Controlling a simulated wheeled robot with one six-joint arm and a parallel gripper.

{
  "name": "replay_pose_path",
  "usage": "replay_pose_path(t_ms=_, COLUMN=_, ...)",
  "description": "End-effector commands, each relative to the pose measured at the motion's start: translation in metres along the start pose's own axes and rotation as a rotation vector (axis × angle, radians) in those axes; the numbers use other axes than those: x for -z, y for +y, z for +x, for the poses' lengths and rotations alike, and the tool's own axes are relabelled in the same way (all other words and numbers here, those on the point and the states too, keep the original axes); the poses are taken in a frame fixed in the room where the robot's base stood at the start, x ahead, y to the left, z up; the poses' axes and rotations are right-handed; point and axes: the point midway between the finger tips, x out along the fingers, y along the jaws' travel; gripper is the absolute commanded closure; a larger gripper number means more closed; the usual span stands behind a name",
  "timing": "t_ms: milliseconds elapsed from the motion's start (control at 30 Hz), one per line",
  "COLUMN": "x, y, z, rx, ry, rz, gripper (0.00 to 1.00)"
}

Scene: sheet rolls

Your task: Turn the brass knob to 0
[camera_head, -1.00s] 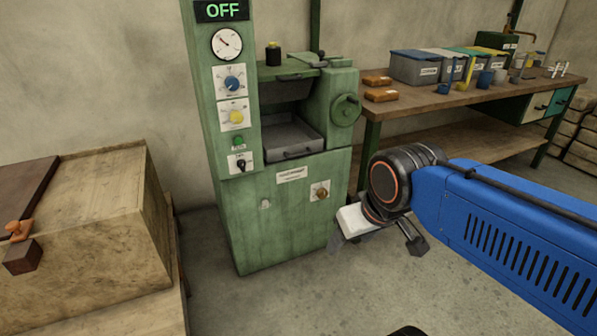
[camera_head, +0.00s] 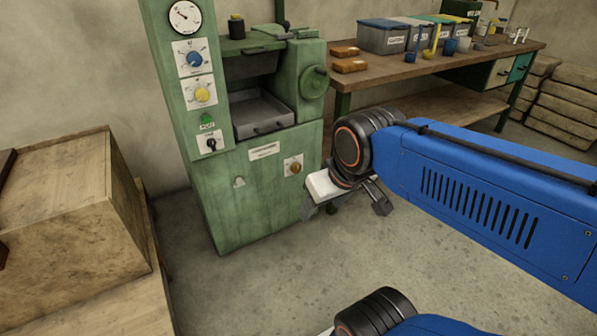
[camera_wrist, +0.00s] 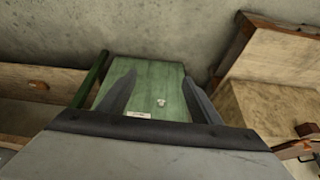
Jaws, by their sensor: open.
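The brass knob (camera_head: 295,168) is small and round, on a pale square plate low on the front of the green machine (camera_head: 245,205). Its pointer direction is too small to read. My gripper (camera_head: 342,207) is to the right of the knob and a little lower in the head view, apart from it and empty. In the wrist view my gripper (camera_wrist: 157,84) has its two dark fingers spread wide, with the green machine (camera_wrist: 160,78) beyond them. I cannot make out the brass knob in the wrist view.
The machine also has a blue knob (camera_head: 195,59), a yellow knob (camera_head: 202,94) and a black switch (camera_head: 211,143). A wooden crate (camera_head: 60,205) stands at left. A workbench (camera_head: 435,68) with bins is behind my arm. The floor before the machine is clear.

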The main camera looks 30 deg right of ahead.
Motion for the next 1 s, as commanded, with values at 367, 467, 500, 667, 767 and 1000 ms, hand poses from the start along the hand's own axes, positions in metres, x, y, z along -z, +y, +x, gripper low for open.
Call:
replay_pose_path(t_ms=367, x=0.094, y=0.041, z=0.066, rx=-0.087, ry=0.132, rz=0.069, gripper=0.41)
replay_pose_path(t_ms=467, x=0.118, y=0.053, z=0.085, rx=-0.104, ry=0.171, rz=0.082, gripper=0.41)
replay_pose_path(t_ms=500, x=0.127, y=0.058, z=0.093, rx=-0.11, ry=0.188, rz=0.088, gripper=0.41)
replay_pose_path(t_ms=667, x=0.16, y=0.077, z=0.125, rx=-0.126, ry=0.251, rz=0.104, gripper=0.41)
replay_pose_path(t_ms=767, x=0.178, y=0.088, z=0.146, rx=-0.13, ry=0.29, rz=0.112, gripper=0.41)
replay_pose_path(t_ms=1000, x=0.214, y=0.115, z=0.197, rx=-0.122, ry=0.383, rz=0.13, gripper=0.41)
